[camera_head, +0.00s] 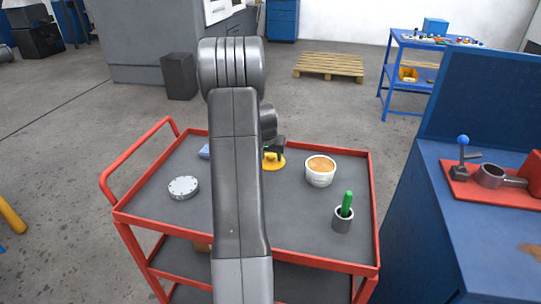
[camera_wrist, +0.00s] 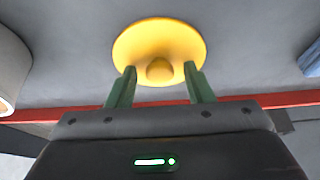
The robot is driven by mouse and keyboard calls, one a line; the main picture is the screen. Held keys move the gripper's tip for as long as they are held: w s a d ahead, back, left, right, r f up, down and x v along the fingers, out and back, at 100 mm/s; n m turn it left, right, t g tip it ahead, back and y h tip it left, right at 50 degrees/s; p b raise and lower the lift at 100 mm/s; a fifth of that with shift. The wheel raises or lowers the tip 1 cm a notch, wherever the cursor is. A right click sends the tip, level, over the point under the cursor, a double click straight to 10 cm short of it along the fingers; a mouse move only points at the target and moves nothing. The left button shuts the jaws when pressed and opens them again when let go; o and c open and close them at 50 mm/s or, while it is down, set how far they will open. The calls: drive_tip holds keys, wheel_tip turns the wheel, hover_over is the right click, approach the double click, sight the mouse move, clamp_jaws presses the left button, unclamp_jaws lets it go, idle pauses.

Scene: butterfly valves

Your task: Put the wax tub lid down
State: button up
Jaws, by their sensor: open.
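The wax tub lid is a yellow disc with a round knob. It lies on the grey top of the red cart and also shows in the wrist view (camera_wrist: 160,42); in the head view its yellow edge (camera_head: 275,165) shows beside my arm. My gripper (camera_wrist: 160,86) is open, its two green fingers apart on either side of the knob, with a gap to it. In the head view my gripper (camera_head: 271,150) is partly hidden by my arm. The open white wax tub (camera_head: 320,172) with orange-brown wax stands to the right of the lid.
The cart top (camera_head: 290,215) also holds a round grey flange (camera_head: 184,187), a blue item (camera_head: 204,151) partly behind my arm, and a grey cup (camera_head: 343,221) with a green-handled tool. A blue bench (camera_head: 440,220) with a red fixture stands at right.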

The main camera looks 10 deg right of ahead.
sight(271, 158)
drive_tip(key=shift+r, duration=0.15)
drive_tip(key=v, duration=1.2)
drive_tip(key=x, duration=1.2)
drive_tip(key=shift+f, duration=0.25)
wheel_tip(271, 158, up, 2)
drive_tip(key=shift+w+r, duration=0.1)
drive_tip(key=shift+r, duration=0.5)
